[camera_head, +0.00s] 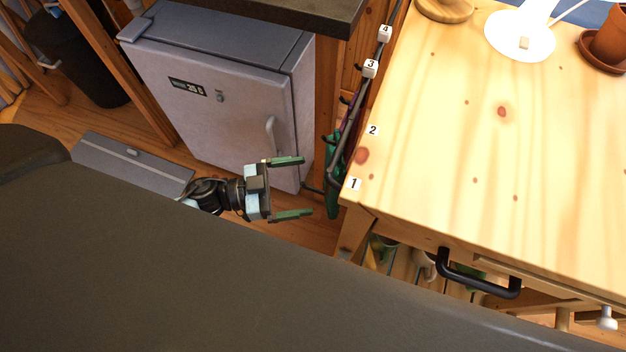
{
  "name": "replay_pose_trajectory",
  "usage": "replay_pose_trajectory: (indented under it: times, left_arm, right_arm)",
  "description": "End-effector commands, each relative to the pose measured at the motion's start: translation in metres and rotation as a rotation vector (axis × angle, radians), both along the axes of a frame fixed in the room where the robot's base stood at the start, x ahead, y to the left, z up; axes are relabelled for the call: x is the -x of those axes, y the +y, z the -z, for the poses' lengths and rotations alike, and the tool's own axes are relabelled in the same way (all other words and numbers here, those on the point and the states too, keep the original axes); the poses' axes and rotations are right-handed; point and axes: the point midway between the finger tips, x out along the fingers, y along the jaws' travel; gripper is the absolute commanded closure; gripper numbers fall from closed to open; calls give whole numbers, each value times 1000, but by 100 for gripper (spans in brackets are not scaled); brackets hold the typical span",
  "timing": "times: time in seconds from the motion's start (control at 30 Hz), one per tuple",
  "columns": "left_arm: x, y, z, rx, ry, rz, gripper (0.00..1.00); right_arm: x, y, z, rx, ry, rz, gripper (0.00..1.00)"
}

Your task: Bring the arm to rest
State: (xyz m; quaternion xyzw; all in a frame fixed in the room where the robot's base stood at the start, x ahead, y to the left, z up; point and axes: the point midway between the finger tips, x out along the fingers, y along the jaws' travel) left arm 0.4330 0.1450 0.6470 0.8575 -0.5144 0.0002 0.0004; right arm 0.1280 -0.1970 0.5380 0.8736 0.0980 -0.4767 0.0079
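My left gripper (307,185) is in the middle of the head view, its arm coming in from the left. Its two green fingers are spread wide apart with nothing between them, so it is open and empty. It points right, toward the near left corner of the wooden table (450,150). In the picture it lies in front of the lower part of the grey cabinet (225,110). My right gripper is not in view. Most of my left arm is hidden behind a large dark surface in the foreground.
A dark rod (352,125) with green and purple items hangs along the table's left edge, just right of the fingertips. Number tags line that edge. A black drawer handle (478,275) juts from the table front. A black bin (85,60) stands far left.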

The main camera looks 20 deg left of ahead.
Motion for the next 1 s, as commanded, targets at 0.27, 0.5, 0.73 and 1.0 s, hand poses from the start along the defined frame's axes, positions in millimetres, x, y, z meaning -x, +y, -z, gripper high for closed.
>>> replay_pose_trajectory:
  times: [0.27,0.5,0.73,1.0]
  left_arm:
    - [11,20,0,0,-1,1,0]
    - [11,20,0,0,-1,0,0]
    - [15,17,2,11,1,-38,0]
    - [60,20,30,-5,94,-417,0]
  right_arm:
    - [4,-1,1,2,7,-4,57]
    - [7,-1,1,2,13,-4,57]
    - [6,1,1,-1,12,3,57]
    - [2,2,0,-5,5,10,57]
